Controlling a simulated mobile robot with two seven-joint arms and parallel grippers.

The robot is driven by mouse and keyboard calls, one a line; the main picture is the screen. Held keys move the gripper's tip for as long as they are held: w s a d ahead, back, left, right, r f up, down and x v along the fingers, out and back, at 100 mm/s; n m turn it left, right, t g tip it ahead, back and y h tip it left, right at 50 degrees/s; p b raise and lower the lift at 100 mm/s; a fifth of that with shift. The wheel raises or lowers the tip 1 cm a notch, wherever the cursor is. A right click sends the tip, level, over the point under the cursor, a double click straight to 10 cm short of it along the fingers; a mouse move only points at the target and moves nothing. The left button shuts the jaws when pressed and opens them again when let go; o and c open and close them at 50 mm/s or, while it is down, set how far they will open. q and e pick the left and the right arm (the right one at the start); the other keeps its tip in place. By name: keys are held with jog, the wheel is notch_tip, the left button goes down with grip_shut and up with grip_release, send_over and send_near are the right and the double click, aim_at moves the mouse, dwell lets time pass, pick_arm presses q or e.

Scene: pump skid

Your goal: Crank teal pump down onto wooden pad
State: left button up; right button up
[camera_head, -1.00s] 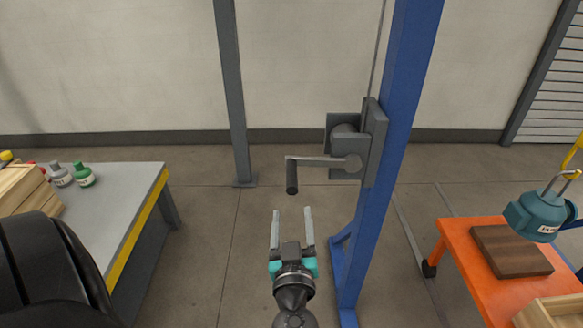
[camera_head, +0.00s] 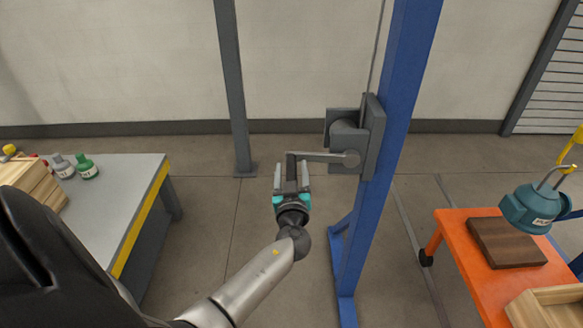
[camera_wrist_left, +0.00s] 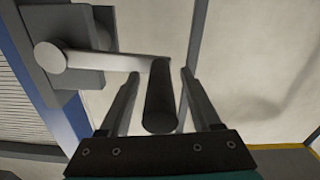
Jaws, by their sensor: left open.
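The teal pump (camera_head: 534,208) hangs at the right in the head view, above the orange table and over the back right part of the dark wooden pad (camera_head: 507,243). The grey winch (camera_head: 350,135) is on the blue post. Its crank arm (camera_head: 325,157) points left and ends in a dark handle (camera_wrist_left: 161,97). My left gripper (camera_head: 292,178) is at the handle. In the left wrist view its open fingers stand on either side of the handle, with a gap on each side. My right gripper is not in view.
The blue post (camera_head: 389,150) stands just right of the winch. The orange table (camera_head: 450,222) also bears a wooden crate (camera_head: 545,308). A grey bench (camera_head: 135,185) with bottles and wood stands at the left.

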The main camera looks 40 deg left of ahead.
pick_arm(q)
jog(key=shift+w+a, duration=0.15)
grip_shut()
dwell(0.5)
dwell(0.9)
